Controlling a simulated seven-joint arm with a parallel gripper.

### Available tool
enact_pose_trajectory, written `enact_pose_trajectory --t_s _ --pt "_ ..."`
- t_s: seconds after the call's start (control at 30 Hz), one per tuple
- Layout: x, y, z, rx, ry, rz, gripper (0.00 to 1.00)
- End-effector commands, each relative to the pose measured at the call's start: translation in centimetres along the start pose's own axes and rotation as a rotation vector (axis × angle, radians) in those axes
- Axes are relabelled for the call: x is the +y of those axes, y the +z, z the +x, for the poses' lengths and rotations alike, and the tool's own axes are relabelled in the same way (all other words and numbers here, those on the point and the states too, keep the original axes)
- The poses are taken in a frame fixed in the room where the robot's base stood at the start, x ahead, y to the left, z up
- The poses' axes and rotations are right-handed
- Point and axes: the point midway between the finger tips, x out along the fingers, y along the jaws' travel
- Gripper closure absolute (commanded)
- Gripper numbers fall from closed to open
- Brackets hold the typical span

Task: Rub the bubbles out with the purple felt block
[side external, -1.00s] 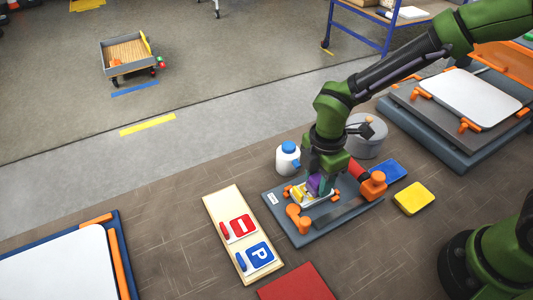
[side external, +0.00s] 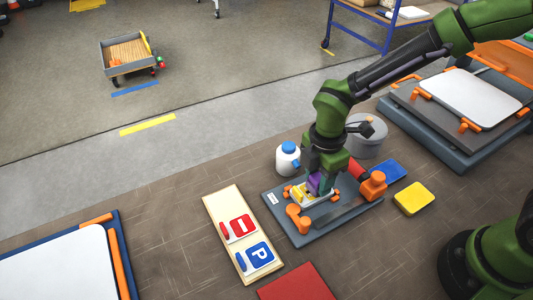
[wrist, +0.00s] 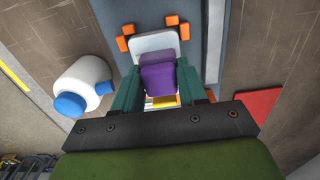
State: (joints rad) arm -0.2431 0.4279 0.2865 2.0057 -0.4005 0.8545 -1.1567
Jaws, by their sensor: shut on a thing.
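The purple felt block (wrist: 158,76) is between the fingers of my gripper (wrist: 157,92), which is shut on it. In the side view the block (side external: 316,184) is low over a small white sign plate (side external: 302,199), apparently touching it. The plate lies in an orange-cornered holder on a grey-blue board (side external: 277,211). In the wrist view the plate (wrist: 156,43) shows beyond the block, with a yellow part near the gripper. My gripper also shows in the side view (side external: 318,182). No bubbles can be made out; the block and fingers hide part of the plate.
A white bottle with a blue cap (side external: 288,158) stands close behind the board. A grey round container (side external: 367,135), a blue pad (side external: 388,171) and a yellow pad (side external: 413,198) are to the right. A wooden rack with two signs (side external: 223,212) lies left; a red mat (side external: 296,284) is in front.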

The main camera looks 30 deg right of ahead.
Motion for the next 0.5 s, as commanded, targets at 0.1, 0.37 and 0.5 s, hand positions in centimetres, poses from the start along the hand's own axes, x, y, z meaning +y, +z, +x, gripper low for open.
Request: enact_pose_trajectory --t_s 0.1,0.37,0.5 --pt "0.1 0.0 -1.3 0.002 0.004 0.0 0.83" --pt "0.1 -0.1 -3.9 0.002 0.005 0.0 0.83" --pt "0.1 0.0 -4.6 0.002 0.004 -0.001 0.83"
